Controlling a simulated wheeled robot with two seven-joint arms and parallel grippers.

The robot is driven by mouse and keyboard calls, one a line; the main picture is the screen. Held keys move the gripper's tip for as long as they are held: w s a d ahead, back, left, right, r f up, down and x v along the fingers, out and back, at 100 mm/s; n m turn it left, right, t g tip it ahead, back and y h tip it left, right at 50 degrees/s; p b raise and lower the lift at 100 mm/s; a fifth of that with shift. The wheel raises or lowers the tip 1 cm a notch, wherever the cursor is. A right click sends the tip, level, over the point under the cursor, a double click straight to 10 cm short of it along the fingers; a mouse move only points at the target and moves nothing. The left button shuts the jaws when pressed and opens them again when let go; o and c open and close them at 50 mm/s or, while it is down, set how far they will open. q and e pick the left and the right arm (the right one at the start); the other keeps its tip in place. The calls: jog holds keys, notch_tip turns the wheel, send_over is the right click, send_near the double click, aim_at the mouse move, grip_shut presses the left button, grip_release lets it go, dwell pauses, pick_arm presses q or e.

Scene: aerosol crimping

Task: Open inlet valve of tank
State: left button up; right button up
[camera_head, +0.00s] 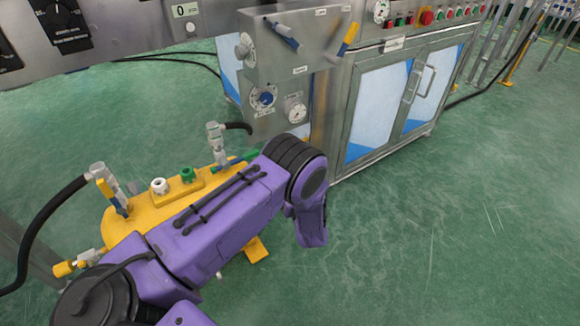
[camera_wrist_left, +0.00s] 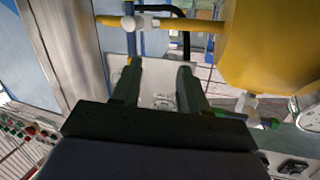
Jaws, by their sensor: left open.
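The yellow tank (camera_head: 122,222) stands on the floor at lower left, partly hidden by my purple left arm. In the left wrist view, the tank (camera_wrist_left: 265,45) is at upper right. A yellow pipe runs left from it through a white valve body (camera_wrist_left: 140,22) with a blue lever (camera_wrist_left: 131,42). My left gripper (camera_wrist_left: 157,80) is open below this pipe, with nothing visibly held. The head view hides it behind the arm. No label tells which valve is the inlet.
A steel machine (camera_head: 300,75) with levers, gauges and buttons stands behind the tank. Its glazed cabinet (camera_head: 375,115) is to the right. A black hose (camera_head: 45,225) bends down at the left. The green floor at right is clear.

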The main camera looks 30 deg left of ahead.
pick_arm(q)
jog(key=w+d+r+n+g+y+b, duration=0.3)
jog(key=w+r+n+y, duration=0.15)
jog(key=w, duration=0.35)
jog(key=shift+n+h, duration=0.25)
jog(key=shift+h, duration=0.2)
jog(key=b+x, duration=0.1)
jog(key=x, duration=0.2)
jog(key=b+x, duration=0.1)
jog(key=x, duration=0.2)
jog(key=b+x, duration=0.1)
jog(key=x, duration=0.2)
jog(key=shift+s+a+f, duration=0.15)
jog(key=shift+s+a, duration=0.05)
jog(key=shift+a, duration=0.15)
jog(key=shift+w+a, duration=0.15)
jog(key=shift+a, duration=0.2)
pick_arm(e)
notch_tip(320, 180, down, 8)
jog(key=s, duration=0.1)
jog(key=shift+a+f+n+g+y, duration=0.2)
jog(key=shift+a+n+g+y, duration=0.1)
jog(key=shift+g, duration=0.1)
pick_arm(q)
grip_shut()
